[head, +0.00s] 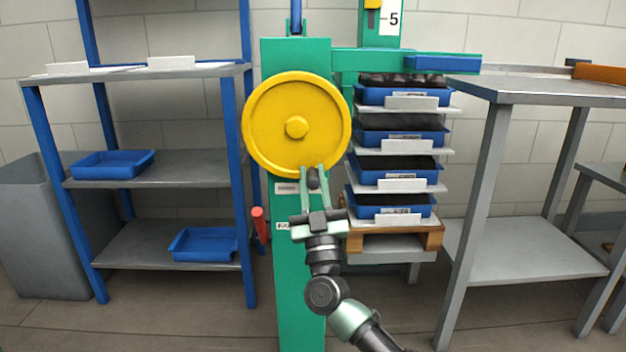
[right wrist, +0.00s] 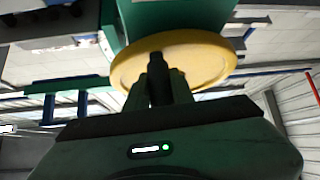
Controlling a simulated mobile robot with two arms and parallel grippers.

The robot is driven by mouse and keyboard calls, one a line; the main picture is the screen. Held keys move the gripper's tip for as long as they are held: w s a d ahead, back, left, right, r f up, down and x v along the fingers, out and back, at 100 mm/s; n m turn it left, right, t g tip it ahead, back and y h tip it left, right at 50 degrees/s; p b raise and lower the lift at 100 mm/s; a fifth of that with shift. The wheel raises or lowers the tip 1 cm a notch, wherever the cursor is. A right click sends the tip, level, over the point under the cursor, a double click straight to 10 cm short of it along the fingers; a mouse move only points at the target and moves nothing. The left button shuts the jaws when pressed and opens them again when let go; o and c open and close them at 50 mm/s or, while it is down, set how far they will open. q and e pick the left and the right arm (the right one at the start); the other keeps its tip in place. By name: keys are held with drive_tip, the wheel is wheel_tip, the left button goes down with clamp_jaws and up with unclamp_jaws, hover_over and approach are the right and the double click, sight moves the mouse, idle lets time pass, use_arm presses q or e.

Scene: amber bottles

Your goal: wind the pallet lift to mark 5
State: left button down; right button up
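The yellow wheel (head: 275,105) is on the front of the green lift column (head: 300,270). Its dark handle (head: 313,181) is at the wheel's lower right. My right gripper (head: 314,172) has a finger on each side of the handle. In the right wrist view the fingers (right wrist: 159,88) close in against the dark handle (right wrist: 157,66), with the yellow wheel (right wrist: 205,58) behind. A white card marked 5 (head: 393,18) is on the green mast, beside a yellow piece (head: 373,4) cut by the top edge. The wooden pallet (head: 432,236) bears several stacked blue trays. My left gripper is out of view.
A red-gripped lever (head: 259,224) is left of the column. A blue-posted shelf (head: 110,182) with two empty blue trays stands at left. A grey table (head: 530,89) stands at right. A green bar (head: 395,63) reaches over the tray stack.

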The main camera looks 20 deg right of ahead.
clamp_jaws()
idle(1.1)
